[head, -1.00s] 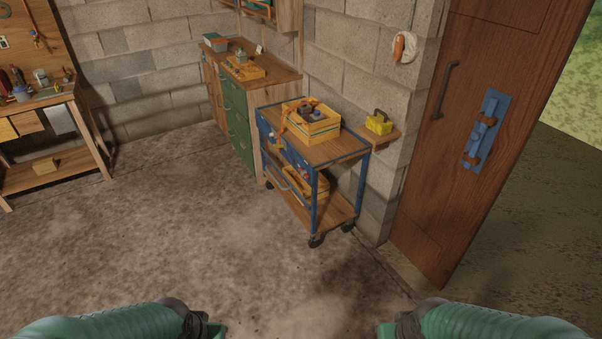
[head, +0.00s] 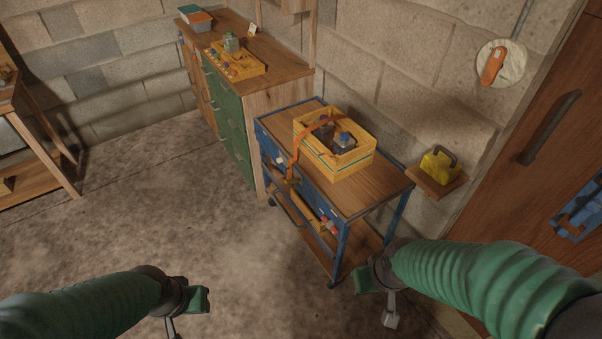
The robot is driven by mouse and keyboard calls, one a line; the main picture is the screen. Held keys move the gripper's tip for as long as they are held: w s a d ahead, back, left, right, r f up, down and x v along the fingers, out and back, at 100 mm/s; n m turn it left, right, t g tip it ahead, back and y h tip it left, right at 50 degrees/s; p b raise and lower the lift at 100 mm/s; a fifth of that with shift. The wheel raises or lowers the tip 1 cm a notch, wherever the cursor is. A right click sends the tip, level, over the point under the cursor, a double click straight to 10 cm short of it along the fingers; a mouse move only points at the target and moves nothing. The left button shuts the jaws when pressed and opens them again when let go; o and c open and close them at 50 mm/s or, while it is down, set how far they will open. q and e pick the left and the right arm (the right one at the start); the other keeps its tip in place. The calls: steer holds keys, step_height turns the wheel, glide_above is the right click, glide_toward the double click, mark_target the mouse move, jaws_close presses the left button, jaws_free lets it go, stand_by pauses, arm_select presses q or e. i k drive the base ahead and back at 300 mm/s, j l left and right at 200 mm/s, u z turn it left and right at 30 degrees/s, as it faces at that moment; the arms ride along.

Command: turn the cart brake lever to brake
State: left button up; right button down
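The cart (head: 377,193) has a blue frame, a wooden top and a lower wooden shelf, and stands against the block wall. On its blue front side are small red-and-white parts (head: 329,226) and a small yellow piece (head: 292,181). I cannot tell which of these is the brake lever, or how it is set. My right gripper (head: 376,299) is in front of the cart's near right corner, overlapping its lower part in view. My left gripper (head: 187,316) is over the floor, left of the cart. Both seem empty; their finger openings are unclear.
A yellow crate (head: 363,166) with an orange strap stands on the cart. A green-drawer cabinet (head: 231,133) is behind it. A small wall shelf (head: 437,188) with a yellow box (head: 439,165) and a wooden door (head: 530,172) are right. The floor (head: 130,220) left is clear.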

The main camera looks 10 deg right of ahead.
mark_target(330, 224)
steer(key=i+j, duration=0.1)
steer(key=i, duration=0.45)
steer(key=i+j+u, duration=0.1)
steer(key=i, duration=0.5)
